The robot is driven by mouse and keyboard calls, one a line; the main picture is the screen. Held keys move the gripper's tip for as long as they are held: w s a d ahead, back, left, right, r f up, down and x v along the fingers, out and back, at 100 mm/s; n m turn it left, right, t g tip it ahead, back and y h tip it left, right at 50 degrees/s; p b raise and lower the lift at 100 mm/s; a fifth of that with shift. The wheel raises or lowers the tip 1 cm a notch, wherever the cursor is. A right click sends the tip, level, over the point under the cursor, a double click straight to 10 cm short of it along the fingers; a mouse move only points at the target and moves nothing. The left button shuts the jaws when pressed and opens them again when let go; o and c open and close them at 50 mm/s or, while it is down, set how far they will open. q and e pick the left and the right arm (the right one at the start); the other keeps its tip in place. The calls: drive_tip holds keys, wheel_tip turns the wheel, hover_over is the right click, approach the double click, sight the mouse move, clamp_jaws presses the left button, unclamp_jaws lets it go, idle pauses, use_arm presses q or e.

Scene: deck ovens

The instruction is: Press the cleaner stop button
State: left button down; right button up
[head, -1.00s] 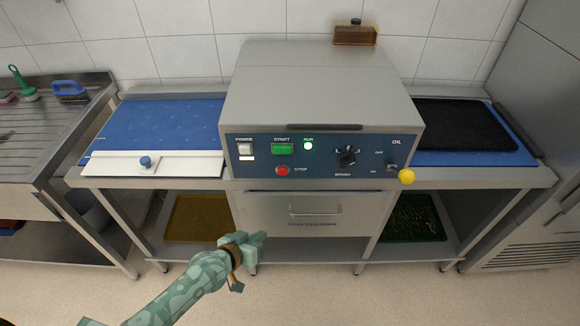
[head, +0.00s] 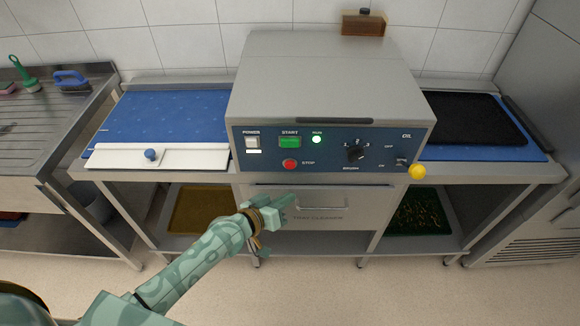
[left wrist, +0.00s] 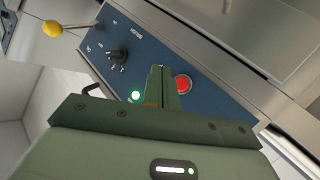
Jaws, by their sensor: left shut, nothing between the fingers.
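The tray cleaner (head: 325,80) is a grey steel machine with a blue front panel. Its red round stop button (head: 290,164) sits low on the left of the panel, below the green start button (head: 290,141). The run lamp (head: 317,139) glows green. My left gripper (head: 288,200) is shut and empty, in front of the drawer and below the stop button in the head view. In the left wrist view the shut fingers (left wrist: 161,88) point at the panel, with the red stop button (left wrist: 183,84) just right of the tips. Contact cannot be told. My right gripper is not in view.
A yellow ball-ended lever (head: 417,171) sticks out at the panel's right end. The brush knob (head: 355,152) and power switch (head: 252,141) share the panel. A drawer handle (head: 322,206) juts out below. A dark tray (head: 475,117) lies on the right-hand blue surface.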

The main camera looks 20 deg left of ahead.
use_arm(q)
drive_tip(key=b, duration=0.3)
approach(294, 167)
drive_tip(key=w+d+f, duration=0.2)
drive_tip(key=w+d, duration=0.1)
drive_tip(key=d, duration=0.1)
drive_tip(key=shift+w+a, duration=0.3)
drive_tip(key=shift+w, duration=0.05)
idle(1.4)
drive_tip(key=shift+w+a+b, duration=0.15)
drive_tip(key=shift+w+b, duration=0.15)
drive_tip(key=shift+w, duration=0.1)
drive_tip(key=shift+w+a+b, duration=0.15)
drive_tip(key=shift+w+b, duration=0.15)
drive_tip(key=shift+w, duration=0.2)
idle(0.6)
drive_tip(key=shift+s+r, duration=0.1)
drive_tip(key=shift+s+d+p, duration=0.25)
drive_tip(key=shift+s+p, duration=0.3)
drive_tip(key=shift+s, duration=0.25)
